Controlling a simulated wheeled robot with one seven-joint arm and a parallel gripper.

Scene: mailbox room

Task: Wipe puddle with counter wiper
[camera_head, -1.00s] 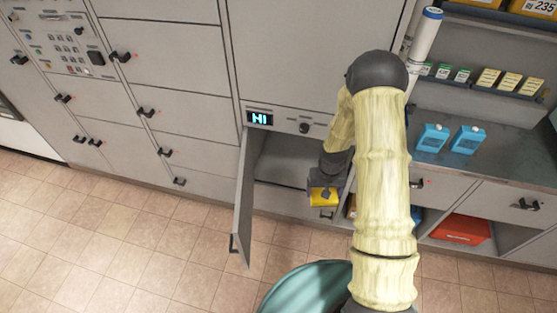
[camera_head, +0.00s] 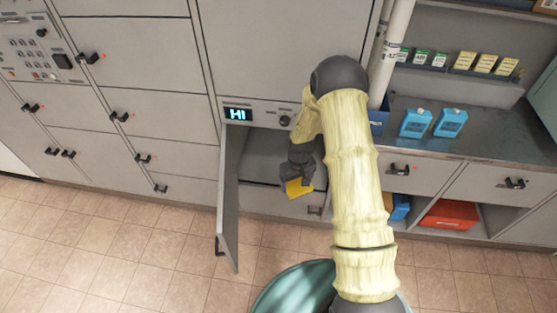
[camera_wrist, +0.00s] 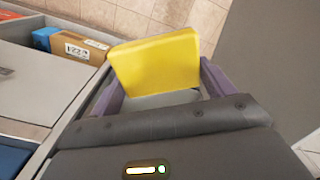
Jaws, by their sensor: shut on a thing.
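My gripper (camera_head: 298,178) is shut on a yellow block-like piece, which I take to be the counter wiper (camera_head: 299,189). It is in front of the open lower compartment (camera_head: 272,155), near its front edge. In the wrist view the yellow wiper (camera_wrist: 158,62) sits between the two purple fingers of my gripper (camera_wrist: 160,88), tilted. I cannot make out a puddle in any view. Part of the compartment's inside is hidden behind my arm.
The open door (camera_head: 230,195) stands just left of my gripper. A small "HI" display (camera_head: 238,114) is above the compartment. At right are a metal counter (camera_head: 480,143) with blue bottles (camera_head: 416,123) and a red box (camera_head: 450,214) below. Tiled floor (camera_head: 110,245) is clear.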

